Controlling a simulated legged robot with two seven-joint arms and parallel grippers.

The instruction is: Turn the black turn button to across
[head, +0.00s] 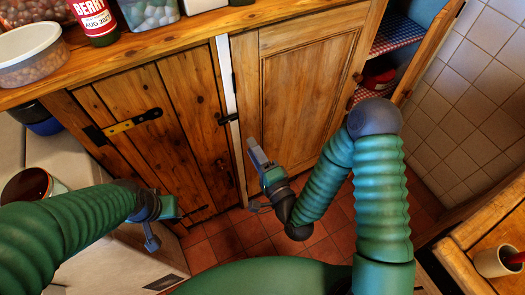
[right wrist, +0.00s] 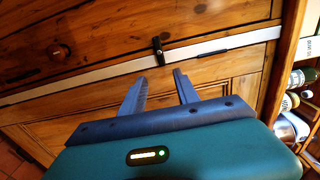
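The black turn button (head: 228,118) is on the pale strip (head: 229,90) between two wooden cupboard doors. In the right wrist view the button (right wrist: 158,49) lies crosswise over the pale strip (right wrist: 100,72). My right gripper (head: 251,172) is open and empty, below and to the right of the button in the head view. In the right wrist view its two fingers (right wrist: 158,74) are apart, with the button just beyond the gap between their tips; no contact shows. My left gripper (head: 178,227) looks open and empty, low in front of the left door.
The plank left door (head: 150,130) has a strap hinge and a round knob; the panelled right door (head: 300,90) is beside it. Jars and a bowl (head: 30,55) stand on the counter above. An open cupboard door (head: 430,50) stands at right. Tiled floor (head: 225,240) lies below.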

